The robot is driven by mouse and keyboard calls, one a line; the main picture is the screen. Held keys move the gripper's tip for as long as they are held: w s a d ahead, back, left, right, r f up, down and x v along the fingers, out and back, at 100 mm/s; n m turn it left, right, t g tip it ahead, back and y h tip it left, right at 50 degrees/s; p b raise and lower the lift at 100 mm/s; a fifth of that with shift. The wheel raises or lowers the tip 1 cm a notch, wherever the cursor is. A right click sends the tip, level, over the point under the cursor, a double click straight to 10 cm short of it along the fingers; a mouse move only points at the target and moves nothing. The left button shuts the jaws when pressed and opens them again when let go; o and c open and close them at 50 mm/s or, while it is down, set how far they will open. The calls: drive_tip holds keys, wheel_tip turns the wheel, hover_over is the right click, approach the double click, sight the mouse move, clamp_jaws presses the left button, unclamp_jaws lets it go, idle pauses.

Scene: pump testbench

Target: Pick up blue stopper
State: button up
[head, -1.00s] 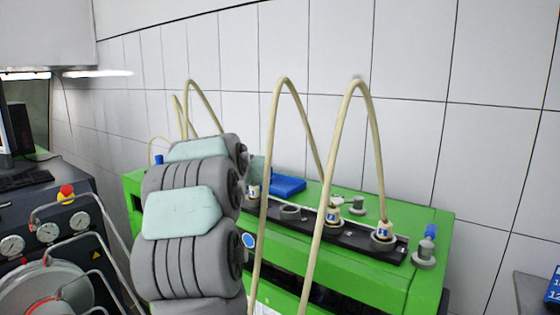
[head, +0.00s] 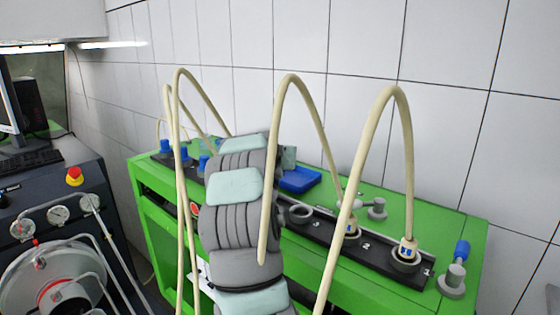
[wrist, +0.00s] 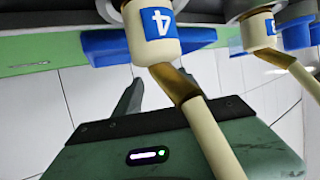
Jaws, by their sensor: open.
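Several blue stoppers (head: 165,147) stand at the far left end of the green bench. Another blue stopper (head: 461,252) sits on a grey post at its right end. In the wrist view, blue round parts (wrist: 297,35), probably stoppers, show at the upper right. My gripper (wrist: 157,86) is open, its two grey fingers apart. A beige hose with a white and blue "4" connector crosses close in front of it and partly hides the right finger. No stopper shows between the fingers. In the head view my grey arm hides most of my gripper.
A flat blue tray (head: 300,180) lies on the green bench (head: 455,222) behind my arm. Tall beige hoses (head: 292,78) arch over the bench, some crossing in front of my arm. A black numbered strip (head: 330,245) holds hose connectors. A tiled wall (head: 440,45) stands behind.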

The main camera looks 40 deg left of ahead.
drive_tip(key=shift+p+x, duration=0.7)
drive_tip(key=shift+x, duration=0.55)
drive_tip(key=shift+w+a+f, duration=0.15)
drive_tip(key=shift+w+f, duration=0.1)
drive_tip(key=shift+w, duration=0.15)
clamp_jaws()
